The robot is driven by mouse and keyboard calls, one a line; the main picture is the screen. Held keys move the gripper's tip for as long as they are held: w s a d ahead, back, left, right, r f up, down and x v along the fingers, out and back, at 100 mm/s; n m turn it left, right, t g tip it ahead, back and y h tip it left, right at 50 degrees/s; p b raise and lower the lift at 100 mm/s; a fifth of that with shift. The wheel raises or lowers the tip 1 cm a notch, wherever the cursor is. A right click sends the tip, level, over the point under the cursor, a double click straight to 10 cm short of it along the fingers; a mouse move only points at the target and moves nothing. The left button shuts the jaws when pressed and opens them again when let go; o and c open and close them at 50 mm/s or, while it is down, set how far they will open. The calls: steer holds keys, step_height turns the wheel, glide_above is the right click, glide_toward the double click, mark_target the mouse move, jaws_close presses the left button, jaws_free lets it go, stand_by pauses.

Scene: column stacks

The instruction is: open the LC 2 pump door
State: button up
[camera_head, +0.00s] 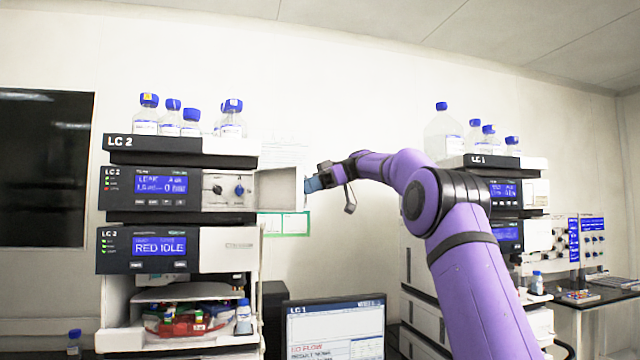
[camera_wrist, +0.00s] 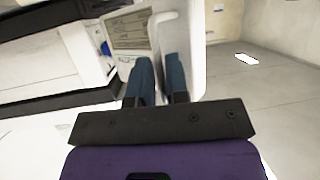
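The LC 2 pump (camera_head: 152,187) is the module with the LEAK display in the left stack. Its pale door (camera_head: 281,189) stands swung out to the right, and knobs show on the uncovered front. My gripper (camera_head: 313,185) is at the door's outer edge. In the wrist view, my gripper's two blue fingers (camera_wrist: 158,72) are close together with a narrow gap. A white edge of the door (camera_wrist: 190,38) runs down to them and seems to lie between them. The fingertip contact is partly hidden. A printed label shows on a panel beside the fingers.
Bottles with blue caps (camera_head: 190,118) stand on top of the LC 2 stack. A monitor (camera_head: 336,326) stands below my arm. The LC 1 stack (camera_head: 505,190) is at the right, partly behind my arm.

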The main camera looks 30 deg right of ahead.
steer(key=v, duration=1)
steer(key=shift+d, duration=0.2)
stand_by(0.5)
